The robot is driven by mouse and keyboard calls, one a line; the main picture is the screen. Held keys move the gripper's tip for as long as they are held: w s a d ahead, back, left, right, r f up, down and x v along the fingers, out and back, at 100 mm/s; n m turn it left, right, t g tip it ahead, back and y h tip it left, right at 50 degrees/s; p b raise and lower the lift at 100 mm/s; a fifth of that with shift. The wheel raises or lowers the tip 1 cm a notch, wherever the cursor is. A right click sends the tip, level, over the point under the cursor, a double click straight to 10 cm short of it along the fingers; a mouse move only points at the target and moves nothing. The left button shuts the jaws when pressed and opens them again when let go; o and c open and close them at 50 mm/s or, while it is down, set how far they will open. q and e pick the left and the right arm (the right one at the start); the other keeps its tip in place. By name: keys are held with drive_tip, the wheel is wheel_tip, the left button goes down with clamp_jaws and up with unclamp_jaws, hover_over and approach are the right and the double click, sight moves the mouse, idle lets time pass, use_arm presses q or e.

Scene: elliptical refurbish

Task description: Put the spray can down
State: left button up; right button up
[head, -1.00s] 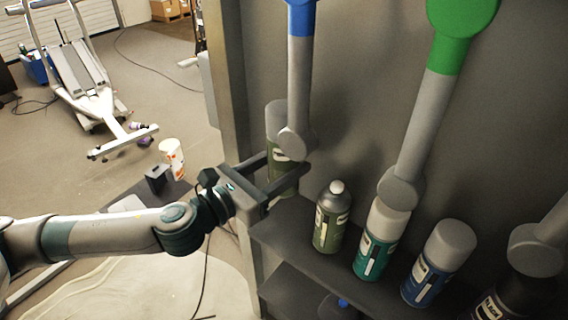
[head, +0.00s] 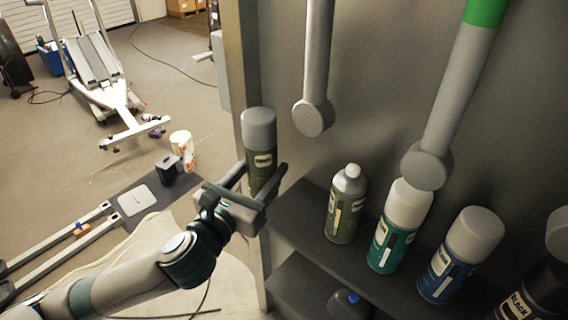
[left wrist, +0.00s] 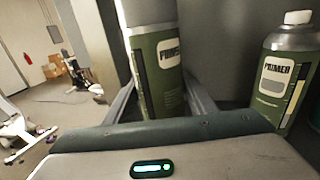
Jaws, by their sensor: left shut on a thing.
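A green spray can with a grey cap (head: 259,150) is held upright between the fingers of my left gripper (head: 262,178), at the left end of the shelf. In the left wrist view the same can, labelled PRIMER (left wrist: 157,72), stands between the two fingers, slightly tilted in the picture. Its base is hidden by the gripper, so I cannot tell whether it touches the shelf (head: 312,208). My right gripper is not in view.
Grey rods with round ends (head: 314,118) hang above.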

use_arm(q)
drive_tip(key=s+a+f+n+t+y+b, duration=0.1)
drive_tip(key=a+f+n+y, duration=0.3)
drive_tip(key=a, duration=0.8)
wheel_tip(320, 180, down, 5)
drive_tip(key=s+y+b, duration=0.1)
drive_tip(key=y, duration=0.1)
drive_tip(key=shift+s+y, duration=0.15)
drive_tip(key=shift+y, duration=0.25)
drive_tip(key=shift+r, duration=0.1)
